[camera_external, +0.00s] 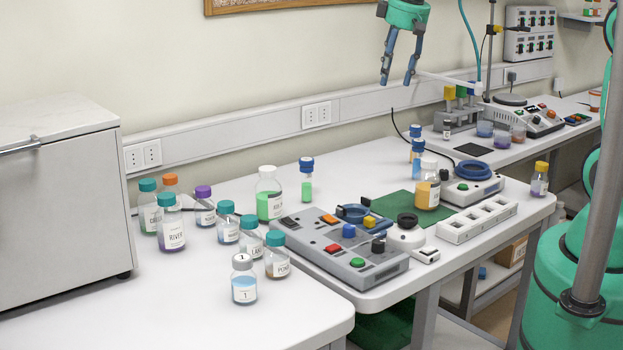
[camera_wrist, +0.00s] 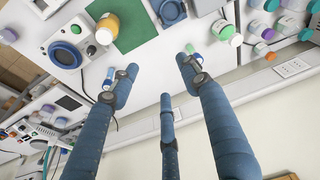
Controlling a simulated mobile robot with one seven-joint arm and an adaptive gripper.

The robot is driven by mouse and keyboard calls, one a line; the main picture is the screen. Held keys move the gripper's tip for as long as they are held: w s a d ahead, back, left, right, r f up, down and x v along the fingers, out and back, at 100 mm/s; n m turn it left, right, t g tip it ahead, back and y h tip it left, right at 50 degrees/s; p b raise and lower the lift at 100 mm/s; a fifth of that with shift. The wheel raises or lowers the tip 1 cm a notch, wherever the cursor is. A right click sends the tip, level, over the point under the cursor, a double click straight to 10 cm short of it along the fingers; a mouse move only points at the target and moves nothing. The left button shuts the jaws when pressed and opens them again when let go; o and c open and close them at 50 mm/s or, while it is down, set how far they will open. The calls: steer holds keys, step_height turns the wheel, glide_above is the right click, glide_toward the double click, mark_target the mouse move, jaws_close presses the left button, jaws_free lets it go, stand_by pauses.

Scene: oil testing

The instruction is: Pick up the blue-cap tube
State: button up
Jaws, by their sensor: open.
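A blue-cap tube with green content (camera_external: 306,188) stands upright on the white bench, behind the grey control box. Another blue-cap tube (camera_external: 417,148) stands farther right, near the wall, with a second blue cap close by it. In the wrist view, a tube with green and blue parts (camera_wrist: 192,53) lies just past my right finger, and a blue-and-white tube (camera_wrist: 109,76) shows beside my left finger, partly covered. My gripper (camera_external: 396,82) is open and empty, high above the bench near the wall. Its fingers also show in the wrist view (camera_wrist: 158,66), touching nothing.
A green-filled bottle (camera_external: 268,195) and several capped bottles stand left. A stand with clamps (camera_external: 459,110) is at right. The bench between the two tubes is mostly clear.

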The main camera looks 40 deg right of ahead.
steer(key=w+a+f+n+g+p, duration=0.1)
steer(key=w+a+f+p, duration=0.15)
steer(key=w, duration=0.45)
steer(key=w+a+f+n+p, duration=0.1)
steer(key=w+a+f+p, duration=0.1)
steer(key=w+f+p, duration=0.3)
steer(key=n+g+p, duration=0.1)
steer(key=g+p, duration=0.1)
steer(key=p, duration=0.4)
glide_above(307, 184)
steer(key=w+d, duration=0.1)
step_height(307, 184, down, 11)
steer(key=shift+w+d+f, duration=0.1)
steer(key=shift+d+f, duration=0.05)
steer(key=shift+f, duration=0.05)
steer(key=shift+w+f, duration=0.15)
steer(key=shift+f, duration=0.35)
steer(key=shift+f, duration=0.1)
steer(key=shift+f+p, duration=0.55)
steer(key=shift+f, duration=3.65)
steer(key=shift+a+f+p, duration=0.2)
steer(key=shift+f+p, duration=0.5)
steer(key=shift+f, duration=1.9)
